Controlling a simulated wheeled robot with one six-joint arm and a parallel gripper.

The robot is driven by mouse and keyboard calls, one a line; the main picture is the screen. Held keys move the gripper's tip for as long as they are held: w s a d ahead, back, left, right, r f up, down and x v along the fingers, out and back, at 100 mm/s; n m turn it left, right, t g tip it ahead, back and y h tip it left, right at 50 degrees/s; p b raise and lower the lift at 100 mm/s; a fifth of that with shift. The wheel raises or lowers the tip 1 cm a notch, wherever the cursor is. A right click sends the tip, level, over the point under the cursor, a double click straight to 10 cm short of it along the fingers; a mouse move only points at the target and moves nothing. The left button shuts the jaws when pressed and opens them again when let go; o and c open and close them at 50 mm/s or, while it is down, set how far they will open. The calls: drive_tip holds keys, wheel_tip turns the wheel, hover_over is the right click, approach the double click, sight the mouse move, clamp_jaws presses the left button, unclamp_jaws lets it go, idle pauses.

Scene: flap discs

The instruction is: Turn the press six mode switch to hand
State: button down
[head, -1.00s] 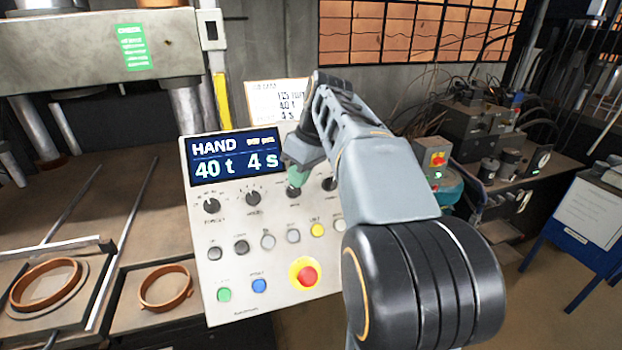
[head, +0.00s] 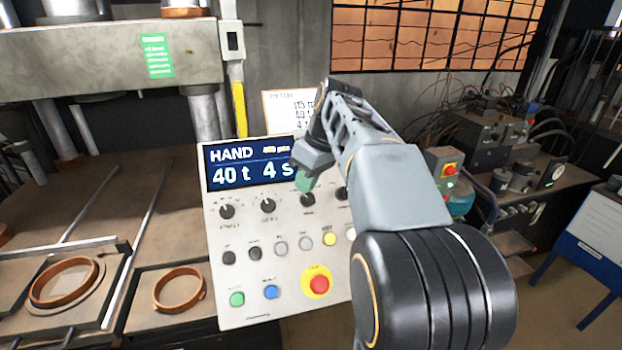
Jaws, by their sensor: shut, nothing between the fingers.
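The press control panel (head: 235,272) stands in front of me, with a blue display (head: 235,167) that reads HAND, 40 t and 4 s. Below the display is a row of black rotary knobs. The third knob (head: 308,199) sits just below my gripper (head: 302,185), and I take it to be the mode switch; its label is too small to read. My gripper has green fingertips and is shut and empty. It hangs in front of the panel, over the display's right end, and appears apart from the knob.
Below the knobs are several small buttons, a green button (head: 237,299), a blue button (head: 271,292) and a red emergency stop (head: 319,284) on yellow. A paper card (head: 280,110) stands behind the panel. Copper-coloured rings (head: 179,288) lie on the bench at left.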

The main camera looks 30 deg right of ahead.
sight(319, 194)
drive_tip(key=d+r+p, duration=0.1)
drive_tip(key=d, duration=0.1)
drive_tip(key=w+d+r+p, duration=0.1)
drive_tip(key=d+r, duration=0.1)
drive_tip(key=shift+r+p, duration=0.3)
drive_tip(key=a+v, duration=0.1)
drive_tip(key=v, duration=0.7)
drive_tip(key=s+a+f+m+t+h, duration=0.1)
drive_tip(key=s+a+f, duration=0.2)
drive_tip(key=f, duration=0.5)
drive_tip(key=s+a+f+m+h+b, duration=0.1)
drive_tip(key=s+a+f+m, duration=0.1)
drive_tip(key=s+a+f, duration=0.2)
drive_tip(key=s+a+f+m+t+h+b, duration=0.1)
drive_tip(key=s+a+f, duration=0.3)
drive_tip(key=f, duration=0.8)
drive_tip(key=shift+a+f+m+t, duration=0.2)
drive_tip(key=shift+a+m, duration=0.1)
drive_tip(key=shift+a, duration=0.35)
drive_tip(key=shift+a+f+m+t, duration=0.1)
drive_tip(key=shift+a+f+m, duration=0.15)
drive_tip(key=shift+a, duration=0.4)
drive_tip(key=shift+s, duration=0.1)
